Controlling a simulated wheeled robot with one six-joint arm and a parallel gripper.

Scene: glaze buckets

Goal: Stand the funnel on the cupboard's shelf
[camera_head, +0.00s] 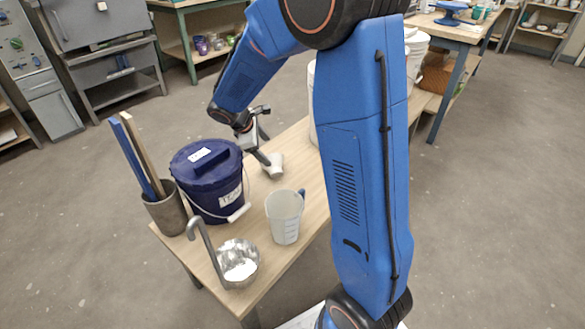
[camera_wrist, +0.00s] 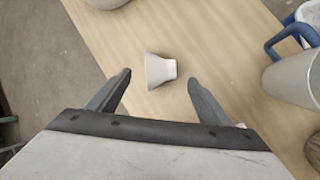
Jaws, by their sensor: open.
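A small white cone-shaped thing, which I take for the funnel (camera_head: 271,165), lies on the wooden table just past the blue bucket. In the wrist view the funnel (camera_wrist: 158,69) seems to lie on its side, its wide end to the left and its narrow end to the right. My gripper (camera_wrist: 158,77) is open, with a fingertip to either side of the funnel and bare table between. In the head view my gripper (camera_head: 263,150) hangs just above the funnel; contact cannot be told. A grey cabinet (camera_head: 92,22) stands at the back left; whether it is the cupboard is unclear.
A lidded blue bucket (camera_head: 207,180), a clear jug (camera_head: 285,217), a metal ladle (camera_head: 238,262) and a pot holding sticks (camera_head: 166,208) stand on the table (camera_head: 312,205). My arm hides the table's right part. Open floor (camera_head: 150,120) lies to the left.

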